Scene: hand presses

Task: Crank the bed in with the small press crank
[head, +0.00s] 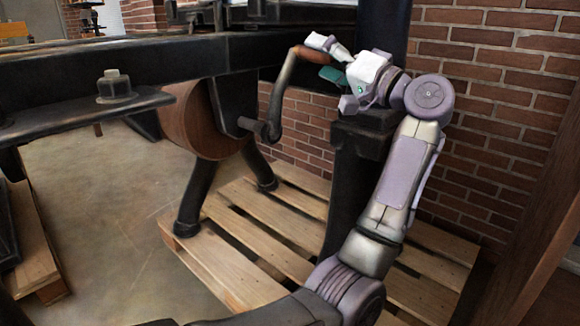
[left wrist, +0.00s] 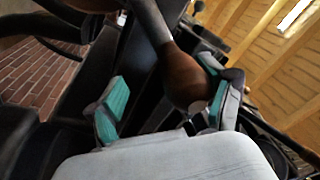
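The small press crank (head: 282,88) is a dark bent arm on a shaft below the press frame. Its brown wooden handle (head: 308,53) points up and to the right; it also shows in the left wrist view (left wrist: 183,78). My left gripper (head: 328,59) is at the free end of the handle. In the left wrist view its teal-padded fingers (left wrist: 166,100) stand apart with the handle between them. The handle is close to the right finger, with a clear gap to the left one; contact is unclear. Which part is the bed is unclear. My right gripper is not in view.
A brown drum (head: 190,122) hangs below the dark press rails (head: 150,62), left of the crank. The press legs stand on a wooden pallet (head: 235,262). A dark post (head: 352,180) and a brick wall (head: 500,110) are close on the right.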

